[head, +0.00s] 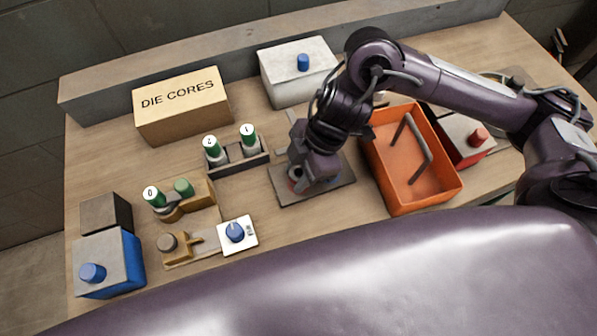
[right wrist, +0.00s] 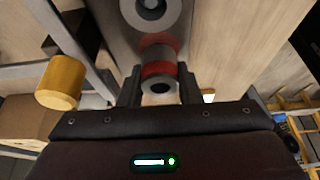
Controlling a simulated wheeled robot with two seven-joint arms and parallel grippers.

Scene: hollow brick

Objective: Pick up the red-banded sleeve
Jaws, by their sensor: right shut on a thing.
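The red-banded sleeve (right wrist: 158,68) is a short grey hollow cylinder with a red band, seen in the right wrist view. My right gripper (right wrist: 160,88) is shut on it, one finger on each side. In the head view my right gripper (head: 306,180) is low over a dark grey plate (head: 333,183), and the sleeve is mostly hidden there behind the gripper. A grey ring (right wrist: 150,10) shows beyond the sleeve in the wrist view. I cannot tell whether the sleeve touches the plate. My left gripper is not in view.
An orange tray (head: 380,178) with a grey bar stands close right of the plate. The DIE CORES box (head: 182,108) and a white box (head: 290,88) stand behind. A blue box (head: 122,265) stands at front left.

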